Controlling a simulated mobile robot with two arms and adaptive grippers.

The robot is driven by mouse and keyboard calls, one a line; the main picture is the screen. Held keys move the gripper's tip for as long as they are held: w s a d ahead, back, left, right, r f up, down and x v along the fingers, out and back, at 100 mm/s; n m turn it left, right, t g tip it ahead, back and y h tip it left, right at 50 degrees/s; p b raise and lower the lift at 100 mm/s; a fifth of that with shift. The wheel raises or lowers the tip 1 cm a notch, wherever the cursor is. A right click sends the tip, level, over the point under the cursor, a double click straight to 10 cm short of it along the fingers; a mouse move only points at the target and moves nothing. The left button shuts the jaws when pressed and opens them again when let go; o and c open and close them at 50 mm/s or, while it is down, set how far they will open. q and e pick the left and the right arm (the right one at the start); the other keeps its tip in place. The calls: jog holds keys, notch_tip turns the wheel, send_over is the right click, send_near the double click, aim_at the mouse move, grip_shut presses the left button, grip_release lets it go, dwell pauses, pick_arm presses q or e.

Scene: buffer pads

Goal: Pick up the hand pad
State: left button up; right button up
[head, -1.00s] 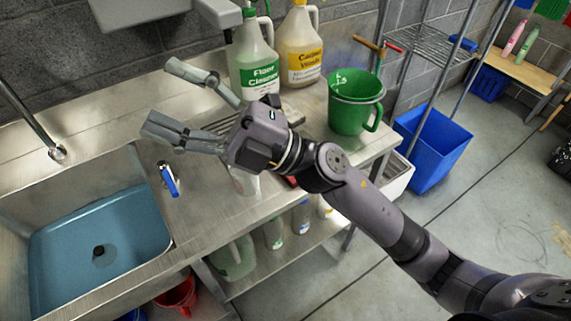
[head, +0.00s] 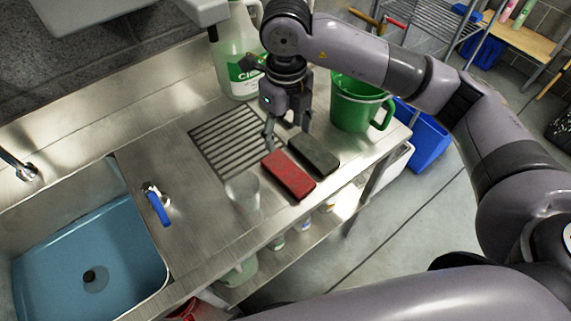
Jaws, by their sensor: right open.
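Two rectangular pads lie side by side on the steel counter in the head view: a red pad (head: 288,176) and a dark grey pad (head: 314,154) to its right. I cannot tell which of them is the hand pad. My right gripper (head: 287,136) points down just behind the pads, near the right end of the drain grate. Its fingers are apart, with nothing seen between them. I cannot tell its exact height above the counter. My left gripper is not in view.
A clear cup (head: 243,191) stands left of the red pad. A green pitcher (head: 358,103) stands to the right and a cleaner jug (head: 238,60) behind. A slotted drain grate (head: 225,142), a blue-handled tap (head: 158,207) and a blue sink basin (head: 90,250) lie to the left.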

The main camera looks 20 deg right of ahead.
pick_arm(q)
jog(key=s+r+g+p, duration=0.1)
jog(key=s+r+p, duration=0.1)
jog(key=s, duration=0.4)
pick_arm(e)
send_over(288, 171)
jog(key=f, duration=0.5)
jog(key=shift+s+a+f, duration=0.15)
jog(key=shift+s+f, duration=0.05)
jog(key=shift+f, duration=0.2)
jog(key=f, duration=0.2)
jog(key=shift+w+f, duration=0.25)
jog(key=shift+f, duration=0.1)
jog(key=shift+s+f, duration=0.1)
jog(key=shift+f, duration=0.45)
jog(key=shift+f+p, duration=0.25)
jog(key=shift+p, duration=0.1)
notch_tip(288, 171, down, 4)
jog(key=shift+r+p, duration=0.15)
jog(key=shift+p, duration=0.7)
jog(key=shift+f, duration=0.5)
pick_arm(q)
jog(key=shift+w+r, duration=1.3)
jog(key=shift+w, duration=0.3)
pick_arm(e)
jog(key=c, duration=0.8)
jog(key=shift+o, duration=0.2)
jog(key=shift+r, duration=0.1)
